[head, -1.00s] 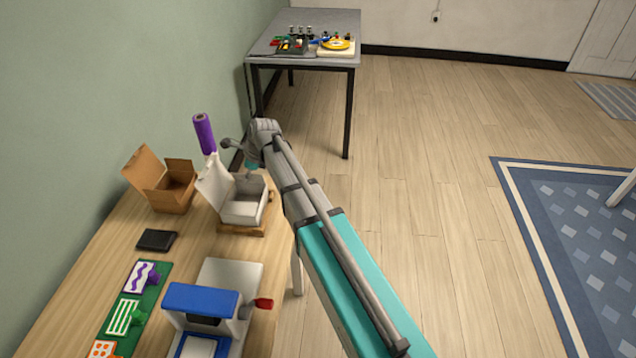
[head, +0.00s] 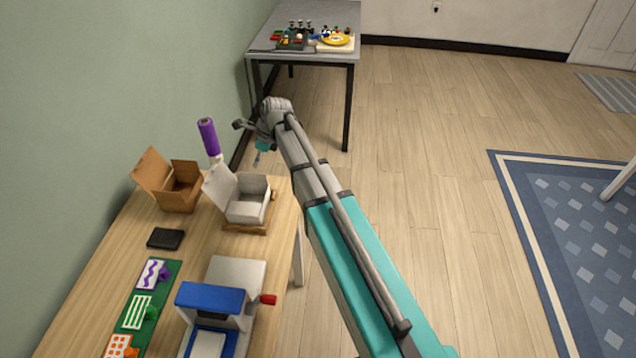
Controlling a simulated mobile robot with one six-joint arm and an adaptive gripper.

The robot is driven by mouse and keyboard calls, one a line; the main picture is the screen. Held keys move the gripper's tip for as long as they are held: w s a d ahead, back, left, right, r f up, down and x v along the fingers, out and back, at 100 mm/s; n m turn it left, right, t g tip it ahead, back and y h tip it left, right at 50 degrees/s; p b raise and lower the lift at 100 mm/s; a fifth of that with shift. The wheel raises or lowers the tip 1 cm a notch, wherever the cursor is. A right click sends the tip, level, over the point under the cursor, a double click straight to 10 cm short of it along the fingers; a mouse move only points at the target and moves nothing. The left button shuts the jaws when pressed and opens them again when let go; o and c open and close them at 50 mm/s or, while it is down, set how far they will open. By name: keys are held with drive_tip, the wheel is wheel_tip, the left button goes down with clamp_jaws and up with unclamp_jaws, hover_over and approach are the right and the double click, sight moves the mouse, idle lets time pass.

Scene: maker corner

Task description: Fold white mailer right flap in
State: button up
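The white mailer (head: 247,207) is an open box on a wooden board (head: 247,229) near the right edge of the wooden table. Its lid stands up, tilted to the left. The box interior is partly visible; I cannot clearly make out the right flap's position. My gripper (head: 258,160) hangs above and beyond the box's far side, apart from it. It is small and blurred, so whether its fingers are open or shut is unclear.
A brown open box (head: 178,194) stands left of the mailer, with a purple roll (head: 208,137) behind. A black flat item (head: 165,239), a green board (head: 139,310) and a blue-white press (head: 213,302) are nearer. A grey table (head: 300,52) stands beyond, with open floor to the right.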

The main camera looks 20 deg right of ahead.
drive_tip(key=w+p+v, duration=0.1)
drive_tip(key=p+v, duration=0.5)
drive_tip(key=v, duration=0.1)
drive_tip(key=s+d+n+h, duration=0.1)
drive_tip(key=s+d+n, duration=0.2)
drive_tip(key=s+n, duration=0.4)
drive_tip(key=s+d+n+h, duration=0.2)
drive_tip(key=s+d+n, duration=0.1)
drive_tip(key=s+n, duration=0.4)
drive_tip(key=s+d+n+g+h, duration=0.1)
drive_tip(key=s+d+n, duration=0.3)
drive_tip(key=s+n, duration=0.4)
drive_tip(key=shift+s+f, duration=0.4)
drive_tip(key=shift+s, duration=0.05)
idle(0.5)
drive_tip(key=shift+d, duration=0.1)
drive_tip(key=shift+w, duration=0.1)
